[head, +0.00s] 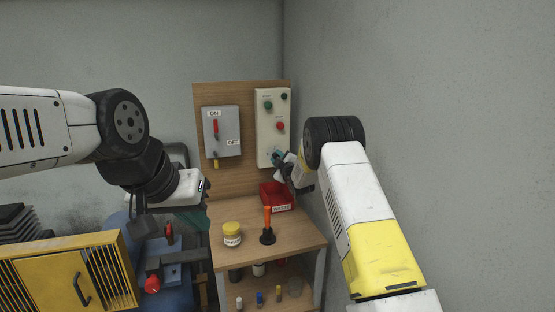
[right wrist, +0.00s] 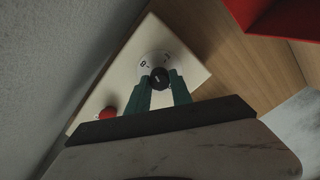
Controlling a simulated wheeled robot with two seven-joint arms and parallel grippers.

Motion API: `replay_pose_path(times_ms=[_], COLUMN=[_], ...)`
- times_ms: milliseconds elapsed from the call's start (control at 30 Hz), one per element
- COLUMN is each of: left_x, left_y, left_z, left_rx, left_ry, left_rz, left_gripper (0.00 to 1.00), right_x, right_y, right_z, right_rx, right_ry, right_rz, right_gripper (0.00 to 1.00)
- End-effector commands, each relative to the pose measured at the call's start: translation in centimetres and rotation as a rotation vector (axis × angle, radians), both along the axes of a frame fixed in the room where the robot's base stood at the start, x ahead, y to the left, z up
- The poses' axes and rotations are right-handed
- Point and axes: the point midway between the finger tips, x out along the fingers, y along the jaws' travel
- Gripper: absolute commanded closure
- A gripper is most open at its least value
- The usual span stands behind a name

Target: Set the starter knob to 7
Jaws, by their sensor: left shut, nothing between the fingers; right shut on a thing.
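The starter panel (head: 272,118) is a cream box on the wooden backboard, with green and red buttons. The starter knob (right wrist: 159,79) is black, on a white numbered dial (right wrist: 150,58) at the panel's lower end. An 8 is legible on the dial; the knob's setting is too small to read. My right gripper (right wrist: 161,84) is shut on the knob, a teal finger on each side. In the head view this gripper (head: 278,158) mostly hides the knob. My left gripper (head: 203,219) is shut and empty, left of the wooden bench.
A grey ON/OFF switch box (head: 222,133) with a red lever is left of the panel. A red bin (head: 276,194), a yellow-lidded jar (head: 232,235) and an orange-handled tool (head: 267,222) are on the bench. A yellow cabinet (head: 75,280) stands at lower left. A grey wall is close on the right.

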Motion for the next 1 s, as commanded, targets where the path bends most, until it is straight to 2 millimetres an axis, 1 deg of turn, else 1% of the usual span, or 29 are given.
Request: replay_pose_path(times_ms=[200, 500, 700, 1000], left_x=[0.0, 0.0, 0.0, 0.0], left_y=[0.0, 0.0, 0.0, 0.0], left_z=[0.0, 0.0, 0.0, 0.0], left_rx=[0.0, 0.0, 0.0, 0.0], left_ry=[0.0, 0.0, 0.0, 0.0], left_rz=[0.0, 0.0, 0.0, 0.0], left_gripper=[1.0, 1.0, 1.0, 1.0], right_x=[-0.06, -0.05, -0.05, -0.05], right_y=[0.15, 0.07, 0.08, 0.04], right_z=[-0.19, -0.21, -0.24, -0.3], right_rx=[-0.188, -0.386, -0.461, -0.499], right_ry=[-0.059, -0.124, -0.147, -0.159], right_rz=[0.002, 0.001, 0.002, 0.001], right_gripper=[1.0, 1.0, 1.0, 1.0])
